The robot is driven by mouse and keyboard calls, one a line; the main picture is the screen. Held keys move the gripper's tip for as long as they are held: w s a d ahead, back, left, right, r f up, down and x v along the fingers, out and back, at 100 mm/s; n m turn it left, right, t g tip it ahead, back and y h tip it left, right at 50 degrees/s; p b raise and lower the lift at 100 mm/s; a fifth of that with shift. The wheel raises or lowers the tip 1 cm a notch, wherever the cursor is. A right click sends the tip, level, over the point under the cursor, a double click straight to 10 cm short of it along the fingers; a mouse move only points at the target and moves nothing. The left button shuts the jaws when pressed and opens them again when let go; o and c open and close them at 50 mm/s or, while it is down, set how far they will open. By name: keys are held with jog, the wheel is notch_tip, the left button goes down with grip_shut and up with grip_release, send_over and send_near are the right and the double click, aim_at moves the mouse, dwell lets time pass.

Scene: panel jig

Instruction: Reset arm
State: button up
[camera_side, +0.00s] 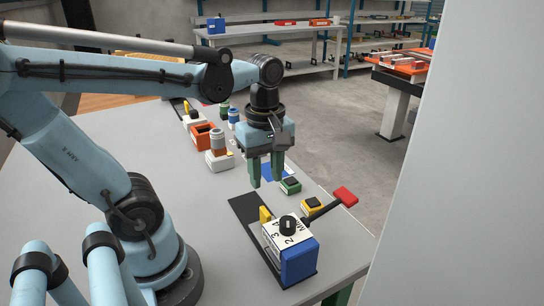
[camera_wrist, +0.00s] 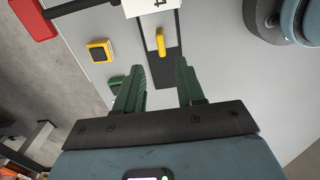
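My gripper (camera_side: 267,168) hangs above the grey table in the side view, pointing down, with its two green fingers apart. In the wrist view my gripper (camera_wrist: 162,83) also shows its fingers spread with nothing between them. Below and in front of it is a jig with a white labelled top, a black knob (camera_side: 288,225) and a blue end block (camera_side: 299,262), set on a black base strip (camera_side: 244,208). A yellow tab (camera_side: 265,214) stands at the jig's near-gripper end and shows in the wrist view (camera_wrist: 160,42). A lever with a red handle (camera_side: 345,196) extends to the right.
A yellow button box (camera_side: 313,206) and a green button box (camera_side: 290,186) sit right of the gripper. Orange (camera_side: 203,136) and white blocks and cylinders stand farther back on the table (camera_side: 205,212). A pale panel (camera_side: 470,180) fills the right side.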

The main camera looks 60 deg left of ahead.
jog(key=shift+r, duration=0.35)
jog(key=w+d+m+t, duration=0.1)
jog(key=m+t, duration=0.1)
jog(key=m, duration=0.4)
jog(key=w+d+m+t, duration=0.1)
jog(key=w+m+t, duration=0.1)
jog(key=m, duration=0.4)
jog(key=w+d+f+m+t, duration=0.1)
jog(key=w+m+t, duration=0.1)
jog(key=m, duration=0.4)
jog(key=shift+t, duration=0.6)
